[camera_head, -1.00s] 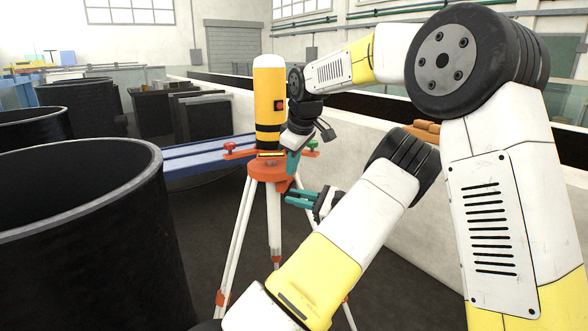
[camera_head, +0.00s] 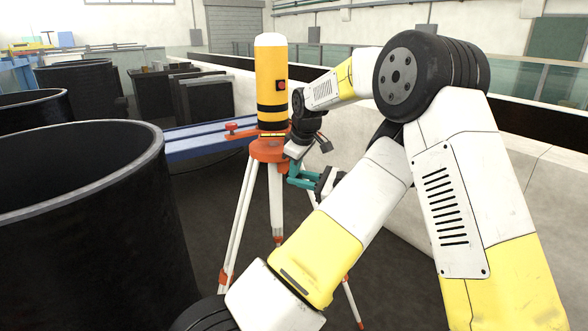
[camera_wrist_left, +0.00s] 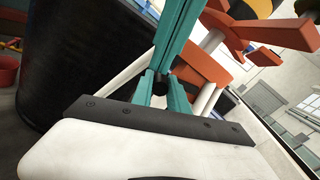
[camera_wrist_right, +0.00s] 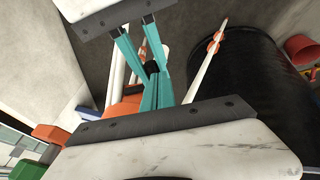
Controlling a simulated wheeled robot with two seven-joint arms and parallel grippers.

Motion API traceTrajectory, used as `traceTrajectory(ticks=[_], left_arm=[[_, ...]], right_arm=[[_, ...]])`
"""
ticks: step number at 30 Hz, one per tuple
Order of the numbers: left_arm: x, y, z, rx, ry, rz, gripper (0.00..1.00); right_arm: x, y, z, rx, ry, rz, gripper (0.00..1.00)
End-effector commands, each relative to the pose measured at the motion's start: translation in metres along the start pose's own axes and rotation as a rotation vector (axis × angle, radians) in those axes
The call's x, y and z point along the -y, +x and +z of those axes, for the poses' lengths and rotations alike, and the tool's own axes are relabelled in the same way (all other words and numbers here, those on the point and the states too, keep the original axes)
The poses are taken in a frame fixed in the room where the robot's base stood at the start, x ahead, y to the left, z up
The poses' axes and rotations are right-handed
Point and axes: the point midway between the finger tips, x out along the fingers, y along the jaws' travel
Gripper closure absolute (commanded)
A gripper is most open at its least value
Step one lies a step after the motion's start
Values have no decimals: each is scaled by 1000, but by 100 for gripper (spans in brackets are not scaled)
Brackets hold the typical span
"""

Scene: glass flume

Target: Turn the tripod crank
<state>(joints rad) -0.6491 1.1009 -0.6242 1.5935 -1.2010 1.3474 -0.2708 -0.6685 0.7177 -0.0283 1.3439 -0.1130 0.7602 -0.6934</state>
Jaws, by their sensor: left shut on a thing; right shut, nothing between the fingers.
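The tripod stands upright on white legs, with an orange head (camera_head: 262,151) and a yellow instrument (camera_head: 270,75) on top. A small dark knob (camera_wrist_left: 160,86), probably the crank's grip, lies between my left gripper's teal fingers; it also shows in the right wrist view (camera_wrist_right: 153,68). My left gripper (camera_head: 294,181) is shut on it beside the orange head. My right gripper (camera_head: 291,167) hangs from above, close to the left one. It is shut and empty, its fingertips beside the knob (camera_wrist_right: 158,76). The crank arm is largely hidden by the fingers.
A large black tub (camera_head: 85,230) stands close on the left, with more tubs behind. A blue beam (camera_head: 195,143) lies behind the tripod. A pale wall with the glass flume (camera_head: 530,75) runs along the right. My arms cross in front of the tripod's right side.

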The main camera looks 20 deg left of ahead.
Motion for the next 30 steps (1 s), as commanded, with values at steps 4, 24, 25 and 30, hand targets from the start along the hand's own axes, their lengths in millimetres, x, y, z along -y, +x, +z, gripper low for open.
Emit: traceTrajectory(ticks=[4, 24, 25, 30], left_arm=[[0, -1, 0, -1, 0, -1, 100], [1, -2, 4, 6, -3, -1, 59], [2, -3, 4, 6, -4, -1, 59], [3, -23, 3, 0, -5, -6, 59]], right_arm=[[-1, 6, 3, 2, 1, 0, 100], [-2, 14, 5, 3, 0, 0, 100], [-2, 14, 5, 3, 0, 0, 100], [-1, 14, 4, 1, 0, -1, 100]])
